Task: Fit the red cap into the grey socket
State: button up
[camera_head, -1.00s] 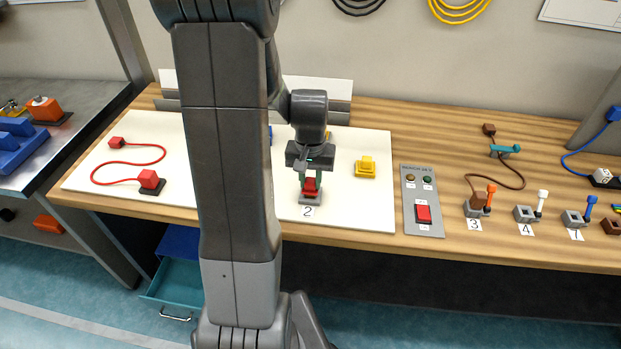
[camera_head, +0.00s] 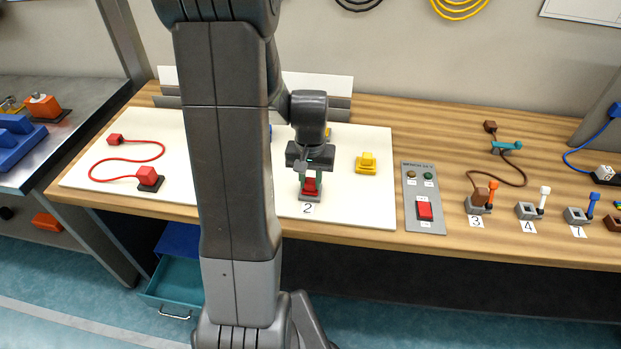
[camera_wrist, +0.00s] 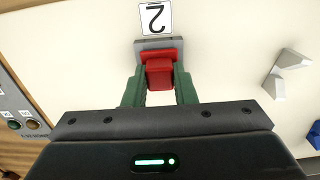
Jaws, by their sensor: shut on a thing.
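The red cap (camera_head: 310,187) is between the green fingers of my gripper (camera_head: 311,183), which is shut on it. It also shows in the wrist view (camera_wrist: 159,74), held between both fingertips. The grey socket (camera_head: 309,197) is directly below the cap, beside the label marked 2. In the wrist view only a strip of the socket (camera_wrist: 153,44) shows past the cap, next to the label. The cap hides most of the socket, so I cannot tell how deep it sits in it.
A yellow block (camera_head: 367,163) stands to the right on the white board (camera_head: 345,215). A control panel (camera_head: 423,198) with a red switch lies beyond it. A red-corded plug (camera_head: 149,177) lies left of my arm. Several other sockets line the bench at right.

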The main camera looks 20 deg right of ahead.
jog(key=shift+f, duration=0.3)
dwell(0.5)
jog(key=o, duration=1.1)
notch_tip(320, 180, up, 14)
jog(key=shift+f, duration=0.15)
